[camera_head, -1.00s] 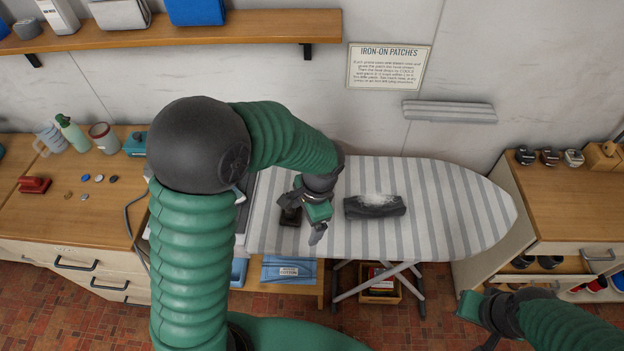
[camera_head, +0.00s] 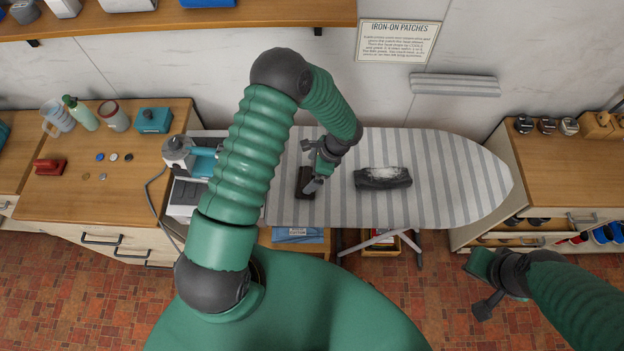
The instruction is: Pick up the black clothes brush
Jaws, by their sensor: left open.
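The black clothes brush (camera_head: 305,183) appears to be the small dark block lying on the left part of the striped ironing board (camera_head: 455,170). My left gripper (camera_head: 309,168) is open and empty, right over the brush, and one finger overlaps its right side in the picture. I cannot tell whether it touches the brush. Part of the brush is hidden by the gripper. My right gripper (camera_head: 483,284) looks open and empty, low at the right, away from the board.
A dark rolled cloth with white fuzz (camera_head: 383,179) lies right of the brush. A steam iron (camera_head: 190,157) stands left of the board. The left counter (camera_head: 90,195) holds a red brush-like block (camera_head: 48,166) and a teal box (camera_head: 153,120). The board's right end is clear.

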